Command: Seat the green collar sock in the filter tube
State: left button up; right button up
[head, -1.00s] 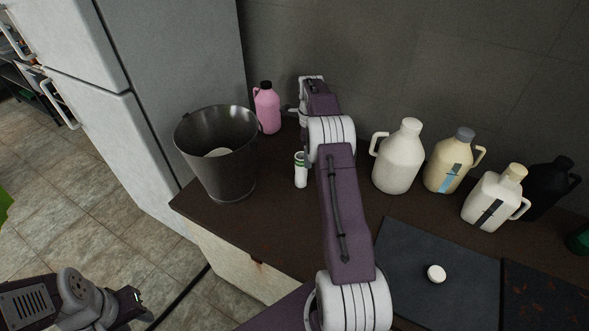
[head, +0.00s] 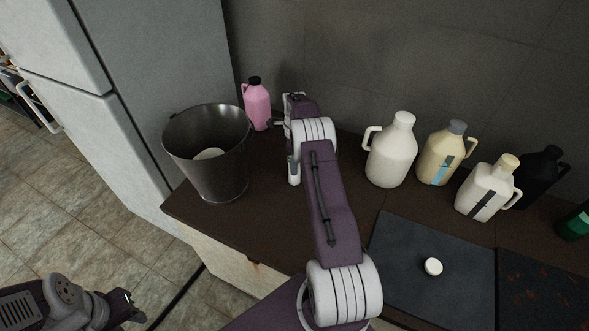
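A small white upright cylinder (head: 294,173) stands on the brown counter just left of my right arm.
A metal bucket (head: 222,178) with something white inside stands at the left counter edge. A pink jug (head: 257,105) is behind it. Several jugs, including a cream one (head: 392,155), line the back right. A dark mat (head: 408,235) holds a white round piece (head: 433,267).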

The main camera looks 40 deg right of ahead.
jog(key=shift+f, duration=0.75)
grip_shut()
jog(key=shift+r, duration=0.2)
jog(key=s+r+b, duration=0.2)
jog(key=s+r, duration=0.8)
jog(key=s, duration=0.1)
jog(key=shift+s+d+r, duration=0.3)
jog(key=shift+d+r, duration=0.05)
jog(key=shift+d, duration=0.1)
jog(key=shift+w+a, duration=0.1)
